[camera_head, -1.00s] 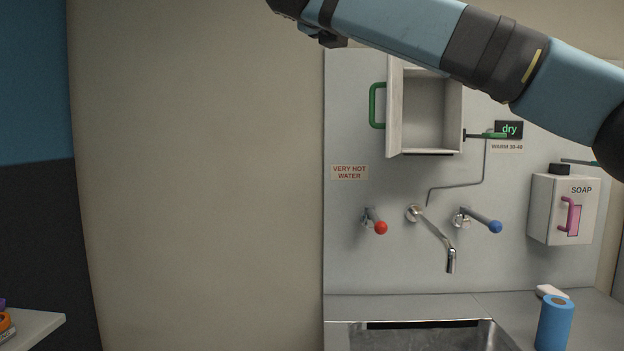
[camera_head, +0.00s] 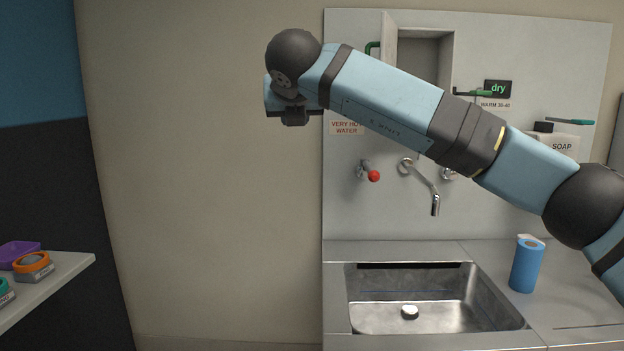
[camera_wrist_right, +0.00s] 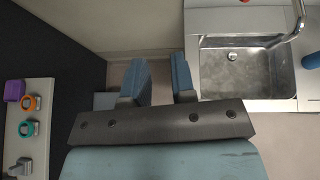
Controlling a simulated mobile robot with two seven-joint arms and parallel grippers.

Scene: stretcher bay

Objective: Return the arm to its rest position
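My right arm (camera_head: 390,100) reaches in from the right of the head view, across the sink wall, and ends at a dark rounded wrist left of the wall panel. In the right wrist view my right gripper (camera_wrist_right: 158,80) has its two blue fingers apart, with nothing between them. It hangs over the floor between the shelf and the sink, touching nothing. My fingers cannot be made out in the head view. My left gripper is not in view.
A metal sink (camera_head: 335,300) with a faucet (camera_head: 425,181) and red-knobbed tap (camera_head: 373,175) is at right. A blue cylinder (camera_head: 527,268) stands on the counter. My arm partly covers the open cabinet (camera_head: 424,70) and soap box (camera_head: 562,147). A shelf (camera_head: 70,270) holds several items at left.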

